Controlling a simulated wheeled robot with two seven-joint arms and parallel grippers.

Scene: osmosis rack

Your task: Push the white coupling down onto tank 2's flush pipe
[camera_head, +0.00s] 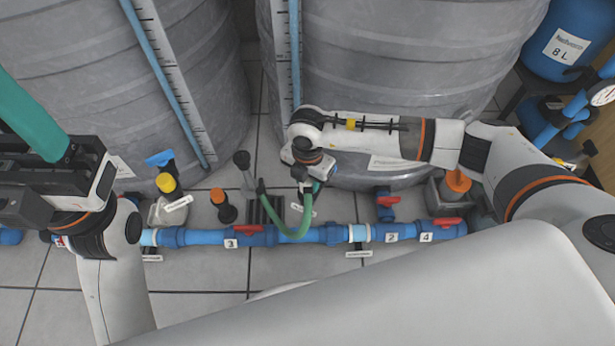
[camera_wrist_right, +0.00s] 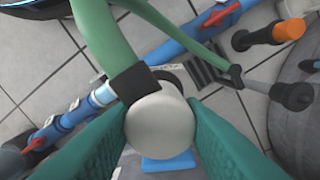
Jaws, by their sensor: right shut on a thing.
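In the right wrist view, a round white coupling (camera_wrist_right: 158,122) sits between the teal fingers of my right gripper (camera_wrist_right: 163,128), which is shut on it. A green hose (camera_wrist_right: 105,40) with a black clamp joins the coupling. A blue part (camera_wrist_right: 168,163) shows just past the coupling; I cannot tell whether they touch. In the head view, my right gripper (camera_head: 308,182) hangs over the blue pipework in front of the big tank, and the hose loops down beside it (camera_head: 290,236). Tank 2's flush pipe cannot be made out.
A blue pipe run (camera_head: 200,238) with red valve handles (camera_head: 249,229) and number plates crosses the floor. A black-topped grey rod (camera_head: 243,166), an orange-capped fitting (camera_head: 222,202) and a yellow-capped one (camera_head: 167,185) stand behind it. Two grey tanks (camera_head: 400,60) block the back.

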